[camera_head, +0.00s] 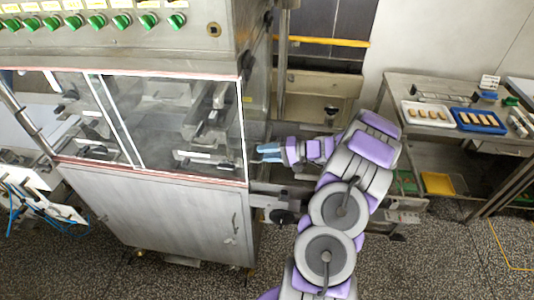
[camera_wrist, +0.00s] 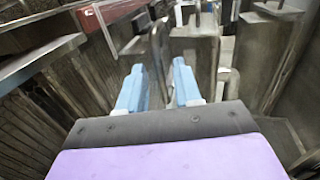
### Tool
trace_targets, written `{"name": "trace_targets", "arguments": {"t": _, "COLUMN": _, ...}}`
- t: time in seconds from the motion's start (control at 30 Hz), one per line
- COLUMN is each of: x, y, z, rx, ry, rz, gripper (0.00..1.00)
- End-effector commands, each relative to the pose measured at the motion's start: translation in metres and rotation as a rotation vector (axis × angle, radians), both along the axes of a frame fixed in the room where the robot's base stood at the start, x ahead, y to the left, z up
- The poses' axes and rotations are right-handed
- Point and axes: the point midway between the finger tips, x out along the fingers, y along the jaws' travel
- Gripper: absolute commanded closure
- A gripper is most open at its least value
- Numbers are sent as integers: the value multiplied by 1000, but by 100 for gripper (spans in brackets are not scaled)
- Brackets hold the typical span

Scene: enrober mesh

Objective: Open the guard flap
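The enrober's clear guard panel (camera_head: 173,125), in a white and red frame, covers the upper front of the steel machine and looks closed. I cannot tell if it is the guard flap. My gripper (camera_head: 259,154) is at the machine's right side, level with the panel's lower part. In the wrist view my gripper (camera_wrist: 155,75) has its two blue fingers apart. An upright thin metal piece (camera_wrist: 158,45) shows between and beyond the fingertips. I cannot tell whether it is a flap handle or whether the fingers touch it.
Steel machine parts crowd both sides of the wrist view. A control panel with green knobs (camera_head: 120,23) sits above the clear panel. A steel table (camera_head: 395,84) at the right holds a white tray (camera_head: 406,117) and a blue tray (camera_head: 463,124). Speckled floor (camera_head: 425,270) is open at front right.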

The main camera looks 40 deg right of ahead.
Motion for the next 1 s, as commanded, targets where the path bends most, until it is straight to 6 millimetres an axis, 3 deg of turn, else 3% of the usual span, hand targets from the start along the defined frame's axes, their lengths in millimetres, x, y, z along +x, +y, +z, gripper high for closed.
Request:
{"name": "trace_targets", "arguments": {"t": 0.17, "x": 0, "y": 0, "z": 0, "rx": 0, "ry": 0, "rz": 0, "gripper": 66}}
{"name": "trace_targets", "arguments": {"t": 0.53, "x": 0, "y": 1, "z": 0, "rx": -2, "ry": 1, "rz": 1, "gripper": 100}}
{"name": "trace_targets", "arguments": {"t": 1.0, "x": 0, "y": 2, "z": -2, "rx": -1, "ry": 6, "rz": 3, "gripper": 100}}
